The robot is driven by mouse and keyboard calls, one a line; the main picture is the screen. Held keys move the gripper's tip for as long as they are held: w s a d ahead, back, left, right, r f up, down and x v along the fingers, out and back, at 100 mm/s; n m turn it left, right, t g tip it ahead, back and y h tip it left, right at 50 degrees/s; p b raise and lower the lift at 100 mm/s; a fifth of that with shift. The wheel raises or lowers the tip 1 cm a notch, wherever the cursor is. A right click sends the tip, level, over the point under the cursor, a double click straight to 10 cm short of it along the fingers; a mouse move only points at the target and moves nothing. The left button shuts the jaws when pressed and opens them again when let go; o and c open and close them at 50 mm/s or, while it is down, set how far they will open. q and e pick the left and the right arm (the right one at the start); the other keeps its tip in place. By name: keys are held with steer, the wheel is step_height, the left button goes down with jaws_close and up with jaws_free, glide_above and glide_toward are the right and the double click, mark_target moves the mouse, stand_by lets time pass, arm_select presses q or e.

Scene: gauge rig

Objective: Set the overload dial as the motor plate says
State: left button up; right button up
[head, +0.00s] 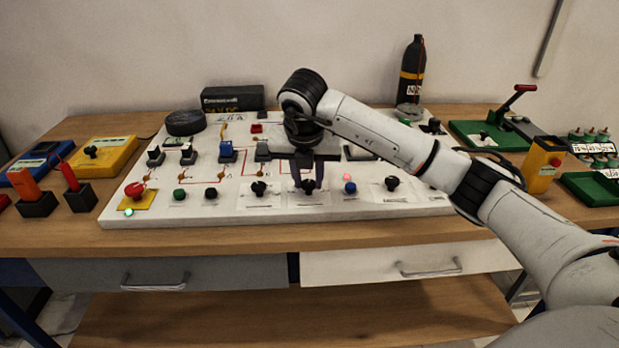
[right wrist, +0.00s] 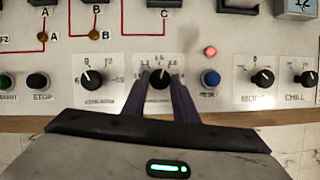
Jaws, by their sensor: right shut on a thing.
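My right gripper (head: 308,178) reaches down to the sloped white panel (head: 240,205). In the right wrist view its two dark fingers (right wrist: 160,80) stand on either side of a black dial (right wrist: 159,78) and are shut on it. The dial's pale pointer mark points roughly up, on a white label with printed scale numbers, partly covered by the fingers. Another black dial (right wrist: 91,78) with a numbered scale sits left of it, its pointer tilted up-left. I cannot read which label says overload. I cannot make out a motor plate; my arm covers part of the panel. My left gripper is not in view.
A lit red lamp (right wrist: 210,51) and a blue button (right wrist: 210,77) sit right of the held dial. MODE (right wrist: 262,78) and CHILL (right wrist: 308,78) knobs are further right. START and STOP buttons are left. A black cylinder (head: 411,75) and a yellow box (head: 543,165) flank my arm.

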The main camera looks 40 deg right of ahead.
steer(key=shift+w+a+r+m+g+h, duration=0.1)
steer(key=shift+m+g+h, duration=0.2)
steer(key=shift+m, duration=0.7)
steer(key=shift+w+m+g+h, duration=0.1)
steer(key=shift+m+g+h, duration=0.15)
steer(key=shift+m, duration=0.75)
steer(key=o, duration=1.1)
steer(key=shift+c, duration=0.2)
steer(key=p+v, duration=0.2)
steer(key=v, duration=0.8)
steer(key=shift+r, duration=0.15)
